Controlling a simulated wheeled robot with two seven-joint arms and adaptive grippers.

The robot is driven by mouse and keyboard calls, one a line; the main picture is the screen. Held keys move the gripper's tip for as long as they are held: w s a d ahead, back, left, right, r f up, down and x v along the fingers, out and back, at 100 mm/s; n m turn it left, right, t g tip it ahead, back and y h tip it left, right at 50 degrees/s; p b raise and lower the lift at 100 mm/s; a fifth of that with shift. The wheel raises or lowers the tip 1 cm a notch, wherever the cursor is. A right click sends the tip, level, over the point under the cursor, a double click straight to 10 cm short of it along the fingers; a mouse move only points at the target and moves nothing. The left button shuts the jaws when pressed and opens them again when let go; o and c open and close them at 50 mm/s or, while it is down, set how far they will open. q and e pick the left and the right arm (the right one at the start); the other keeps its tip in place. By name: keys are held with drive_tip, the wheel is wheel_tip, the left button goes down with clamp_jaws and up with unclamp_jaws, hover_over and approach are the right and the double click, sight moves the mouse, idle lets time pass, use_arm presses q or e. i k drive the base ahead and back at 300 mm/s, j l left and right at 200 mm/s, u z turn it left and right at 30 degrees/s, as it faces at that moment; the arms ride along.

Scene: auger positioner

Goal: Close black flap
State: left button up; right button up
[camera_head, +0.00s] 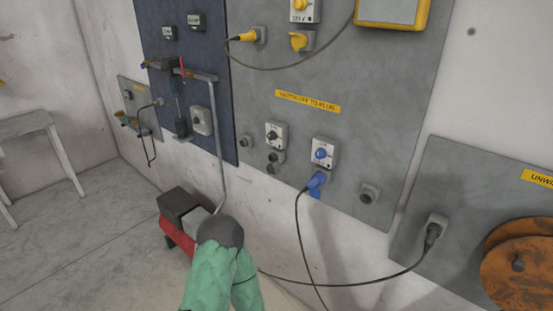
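A small black flap (270,169) appears to hang below a grey socket (276,157) on the grey wall panel. The socket sits under a grey box with a dark dial (276,135). The flap is small in the picture, and it seems to hang down off the socket's face. Nothing is seen touching the flap.
To the right, a blue plug (317,181) with a hanging black cable sits under a blue-dial box (323,152). A grey socket (369,194) is further right.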

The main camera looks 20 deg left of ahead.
sight(270, 168)
drive_tip(key=i+j, duration=0.15)
drive_tip(key=j, duration=0.25)
drive_tip(key=i+j+z, duration=0.1)
drive_tip(key=j, duration=0.3)
drive_tip(key=i+j+z, duration=0.1)
drive_tip(key=i+j, duration=0.15)
drive_tip(key=j, duration=0.15)
drive_tip(key=i+j, duration=0.1)
drive_tip(key=j, duration=0.3)
